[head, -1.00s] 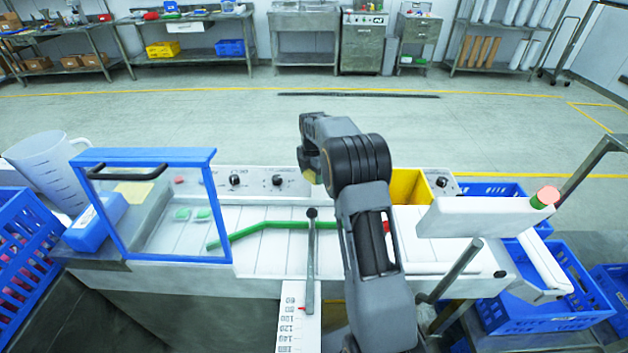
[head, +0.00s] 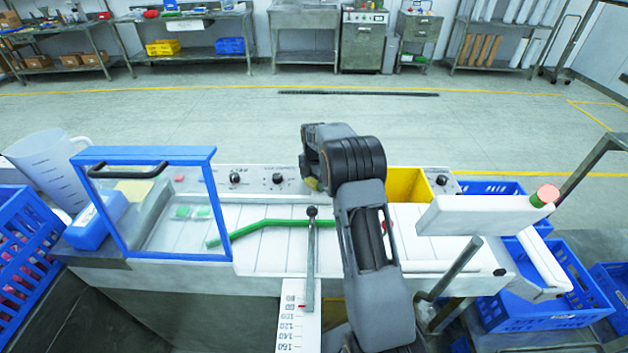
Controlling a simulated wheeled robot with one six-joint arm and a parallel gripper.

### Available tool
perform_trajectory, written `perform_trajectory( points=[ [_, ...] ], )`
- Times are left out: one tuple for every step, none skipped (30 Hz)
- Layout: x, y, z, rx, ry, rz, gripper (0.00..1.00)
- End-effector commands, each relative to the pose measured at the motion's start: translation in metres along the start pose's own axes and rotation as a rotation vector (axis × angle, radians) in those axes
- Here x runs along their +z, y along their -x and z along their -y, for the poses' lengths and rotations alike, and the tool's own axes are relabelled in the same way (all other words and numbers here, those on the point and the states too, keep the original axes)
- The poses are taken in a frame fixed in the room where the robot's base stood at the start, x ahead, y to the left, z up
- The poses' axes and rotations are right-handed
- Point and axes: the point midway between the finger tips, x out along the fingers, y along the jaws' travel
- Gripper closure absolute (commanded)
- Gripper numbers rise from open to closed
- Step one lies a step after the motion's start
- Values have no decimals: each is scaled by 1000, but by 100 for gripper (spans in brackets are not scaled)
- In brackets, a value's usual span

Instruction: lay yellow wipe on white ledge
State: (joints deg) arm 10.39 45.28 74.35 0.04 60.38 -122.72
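A flat pale yellow sheet (head: 135,189), which looks like the yellow wipe, shows at the left through the clear panel of the blue-framed guard (head: 146,154). A long white ledge-like block (head: 478,216) stands at the right end of the machine; I cannot tell for sure that it is the white ledge. My arm reaches forward over the middle of the machine. Its wrist hides most of my gripper (head: 312,182). A small dull yellow patch shows below the wrist; I cannot tell what it is. The fingers and anything between them are hidden.
A green bar (head: 275,224) lies across the white deck, with an upright grey lever (head: 311,260) in front. A yellow bin (head: 405,184) stands right of my arm. A measuring jug (head: 45,165) and blue box (head: 95,222) are at left. Blue crates (head: 545,310) flank the right.

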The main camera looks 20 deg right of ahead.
Motion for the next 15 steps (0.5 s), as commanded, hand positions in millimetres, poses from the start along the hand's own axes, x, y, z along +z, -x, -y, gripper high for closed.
perform_trajectory(
  points=[
    [0, 0, 0, 0, 0, 0, 22],
    [0, 0, 0, 0, 0, 0, 19],
    [0, 0, 0, 0, 0, 0, 15],
    [0, 0, 0, 0, 0, 0, 12],
    [0, 0, 0, 0, 0, 0, 12],
    [0, 0, 0, 0, 0, 0, 12],
    [0, 0, 0, 0, 0, 0, 12],
    [0, 0, 0, 0, 0, 0, 12],
    [0, 0, 0, 0, 0, 0, 12],
    [0, 0, 0, 0, 0, 0, 12],
    [0, 1, 0, 0, 0, 0, 12],
    [0, 2, 0, 1, 0, 0, 12],
    [0, 4, 0, 1, 0, 1, 12],
    [0, 6, 0, 1, 0, 1, 12],
    [0, 9, -1, 3, 0, 2, 12]
  ],
)
